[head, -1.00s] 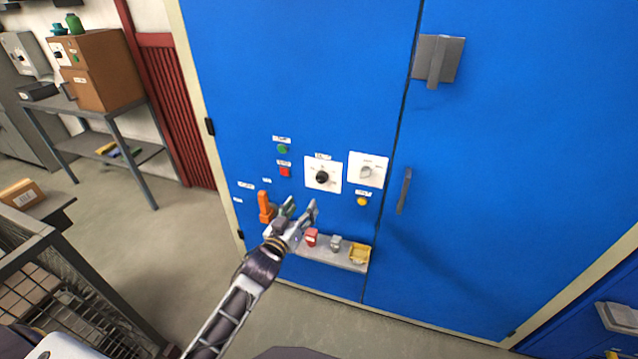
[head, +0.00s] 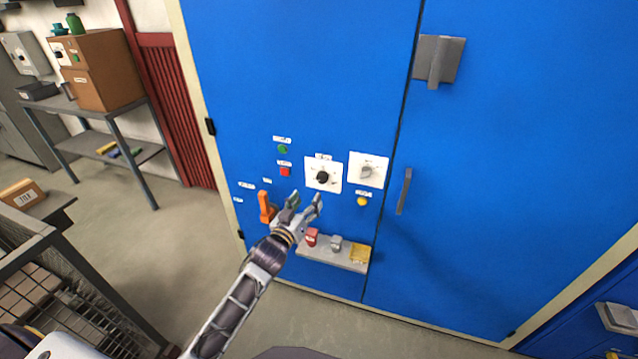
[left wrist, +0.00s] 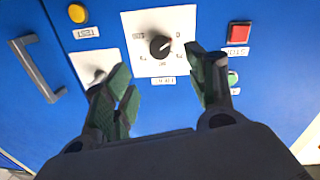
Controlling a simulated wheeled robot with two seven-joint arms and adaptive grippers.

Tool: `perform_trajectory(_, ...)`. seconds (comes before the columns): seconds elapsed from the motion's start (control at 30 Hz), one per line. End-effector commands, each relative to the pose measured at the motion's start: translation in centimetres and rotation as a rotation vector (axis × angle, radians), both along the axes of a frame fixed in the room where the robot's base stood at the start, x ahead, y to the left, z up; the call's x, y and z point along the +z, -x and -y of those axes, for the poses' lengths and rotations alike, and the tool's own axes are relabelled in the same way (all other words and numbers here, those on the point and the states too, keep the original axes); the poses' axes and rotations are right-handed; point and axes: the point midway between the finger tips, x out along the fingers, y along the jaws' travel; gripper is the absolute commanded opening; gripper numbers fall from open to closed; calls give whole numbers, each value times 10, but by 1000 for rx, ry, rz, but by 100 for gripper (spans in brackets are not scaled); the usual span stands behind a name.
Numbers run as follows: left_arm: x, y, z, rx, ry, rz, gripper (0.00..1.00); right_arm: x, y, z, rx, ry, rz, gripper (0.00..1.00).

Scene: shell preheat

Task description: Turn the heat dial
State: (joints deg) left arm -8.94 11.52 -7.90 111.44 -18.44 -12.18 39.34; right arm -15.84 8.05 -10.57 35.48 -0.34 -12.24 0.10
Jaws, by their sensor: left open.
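The heat dial (head: 322,177) is a black round knob on a white square plate, set in a blue cabinet door. In the left wrist view the dial (left wrist: 160,46) shows beyond the fingers, with printed marks around it. My left gripper (head: 306,199) is open and empty, below and slightly left of the dial in the head view. In the left wrist view its green-padded fingers (left wrist: 165,82) stand apart, with the dial in the gap between them and not touched. My right gripper does not show.
A second white plate with a grey knob (head: 367,171) is right of the dial, with a yellow button (head: 362,201) below. Green (head: 283,149) and red (head: 285,171) buttons are to the left. An orange handle (head: 265,206) and a small shelf (head: 345,262) with items are nearby.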

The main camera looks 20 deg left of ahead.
Motion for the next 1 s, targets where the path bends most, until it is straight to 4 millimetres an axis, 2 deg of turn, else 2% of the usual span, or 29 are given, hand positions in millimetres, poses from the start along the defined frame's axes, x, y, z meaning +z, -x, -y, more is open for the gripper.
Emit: perform_trajectory(1.0, 1, -78, 8, 0, -1, 2, 57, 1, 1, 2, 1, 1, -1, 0)
